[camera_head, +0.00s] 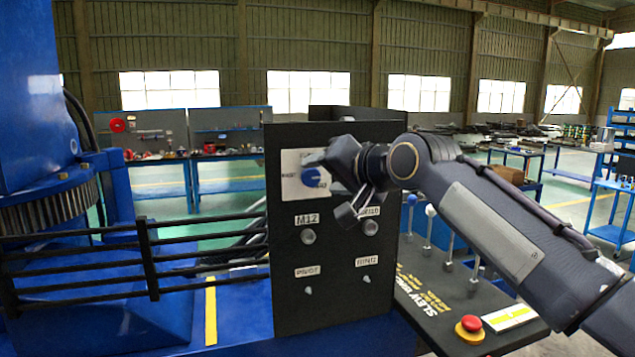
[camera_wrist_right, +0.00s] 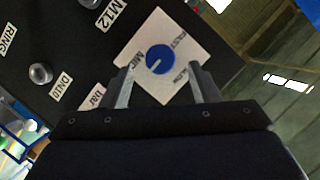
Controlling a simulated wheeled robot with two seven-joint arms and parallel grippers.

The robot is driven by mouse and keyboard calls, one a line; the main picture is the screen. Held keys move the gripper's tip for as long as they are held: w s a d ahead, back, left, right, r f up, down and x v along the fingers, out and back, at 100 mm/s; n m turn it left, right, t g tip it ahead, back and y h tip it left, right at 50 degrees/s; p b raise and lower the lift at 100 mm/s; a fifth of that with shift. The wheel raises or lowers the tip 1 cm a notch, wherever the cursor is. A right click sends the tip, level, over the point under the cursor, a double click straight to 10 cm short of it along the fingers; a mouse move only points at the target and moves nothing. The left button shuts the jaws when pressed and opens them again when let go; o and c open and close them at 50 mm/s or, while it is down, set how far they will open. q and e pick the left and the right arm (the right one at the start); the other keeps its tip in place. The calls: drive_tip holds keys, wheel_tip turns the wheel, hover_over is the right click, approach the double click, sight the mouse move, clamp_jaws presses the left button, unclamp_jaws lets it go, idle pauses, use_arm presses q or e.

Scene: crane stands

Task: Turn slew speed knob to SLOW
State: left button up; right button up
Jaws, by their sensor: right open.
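The slew speed knob (camera_head: 311,177) is a round blue dial on a white plate (camera_head: 289,160) at the top of the dark upright panel. In the right wrist view the blue knob (camera_wrist_right: 160,57) shows FAST, MID and SLOW labels around it. A small pale mark on the knob seems to point toward MID. My right gripper (camera_head: 334,187) is in front of the plate from the right and partly covers it. In the right wrist view my right gripper (camera_wrist_right: 165,86) is open and empty. The knob lies ahead between its fingers, seemingly apart from them. My left gripper is not in view.
Below the plate, the panel (camera_head: 290,236) holds round buttons and small labelled switches. Several levers (camera_head: 429,232) and a red stop button (camera_head: 470,324) are on the console at the right. Black railings (camera_head: 146,258) stand left of the panel.

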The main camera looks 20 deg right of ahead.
drive_tip(key=shift+b+v, duration=0.4)
drive_tip(key=shift+v, duration=1.75)
